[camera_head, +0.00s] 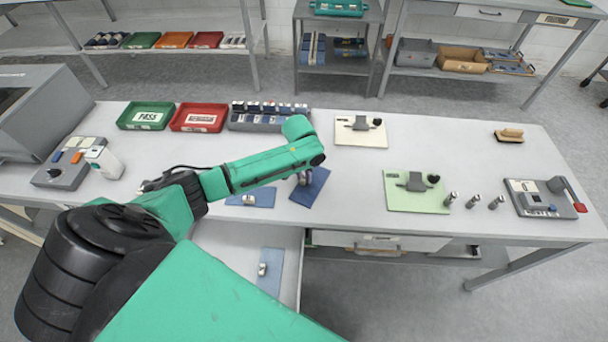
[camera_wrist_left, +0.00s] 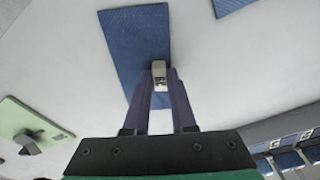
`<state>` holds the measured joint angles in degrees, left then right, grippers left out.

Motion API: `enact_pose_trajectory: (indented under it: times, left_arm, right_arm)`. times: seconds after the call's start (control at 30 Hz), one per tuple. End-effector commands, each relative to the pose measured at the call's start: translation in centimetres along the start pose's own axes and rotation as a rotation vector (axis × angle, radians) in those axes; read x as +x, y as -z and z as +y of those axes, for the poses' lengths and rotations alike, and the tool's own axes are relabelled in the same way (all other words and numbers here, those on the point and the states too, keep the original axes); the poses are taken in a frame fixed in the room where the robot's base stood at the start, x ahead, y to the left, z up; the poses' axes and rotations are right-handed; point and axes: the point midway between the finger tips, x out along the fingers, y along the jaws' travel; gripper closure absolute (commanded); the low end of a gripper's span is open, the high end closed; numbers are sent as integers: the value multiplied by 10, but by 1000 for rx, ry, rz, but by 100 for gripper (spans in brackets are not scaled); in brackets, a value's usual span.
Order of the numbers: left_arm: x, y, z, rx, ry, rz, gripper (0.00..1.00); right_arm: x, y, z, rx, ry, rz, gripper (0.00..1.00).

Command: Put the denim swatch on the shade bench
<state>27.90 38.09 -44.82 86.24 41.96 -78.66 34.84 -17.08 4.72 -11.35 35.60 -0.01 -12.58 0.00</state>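The dark blue denim swatch (camera_head: 316,181) is at the middle of the worktable, turned at a slant. It has a small metal grip block (camera_wrist_left: 159,71) on it. My left gripper (camera_head: 304,180) is over the swatch, partly hidden by its own wrist in the head view. In the left wrist view its fingers (camera_wrist_left: 159,78) are close on both sides of the block, and the swatch (camera_wrist_left: 135,40) extends beyond them. I cannot tell whether the swatch touches the table. I cannot tell for sure which fixture is the shade bench. My right gripper is out of view.
A lighter blue swatch (camera_head: 262,197) lies beside it, and another (camera_head: 271,264) is in the open drawer below. A grey rack (camera_head: 240,124), green tray (camera_head: 147,115) and red tray (camera_head: 200,117) stand behind. A cream board (camera_head: 345,137) and pale green board (camera_head: 402,200) are to the right.

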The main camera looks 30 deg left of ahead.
Motion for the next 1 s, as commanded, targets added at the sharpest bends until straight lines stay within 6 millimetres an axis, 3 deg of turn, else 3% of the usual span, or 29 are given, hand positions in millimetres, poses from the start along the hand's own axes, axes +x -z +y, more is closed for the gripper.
enact_pose_trajectory:
  times: [0.47, 0.57, 0.8, 1.0]
  left_arm:
    - [-8, 0, 0, 1, -1, 0, 50]
    - [-24, 1, 0, 1, -1, 2, 50]
    - [-87, 1, 0, 0, -1, 3, 50]
    - [-120, 1, 0, -1, -1, 1, 50]
  right_arm:
    - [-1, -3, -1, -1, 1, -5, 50]
    - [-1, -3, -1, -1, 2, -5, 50]
    - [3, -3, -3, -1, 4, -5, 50]
    - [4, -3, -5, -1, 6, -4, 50]
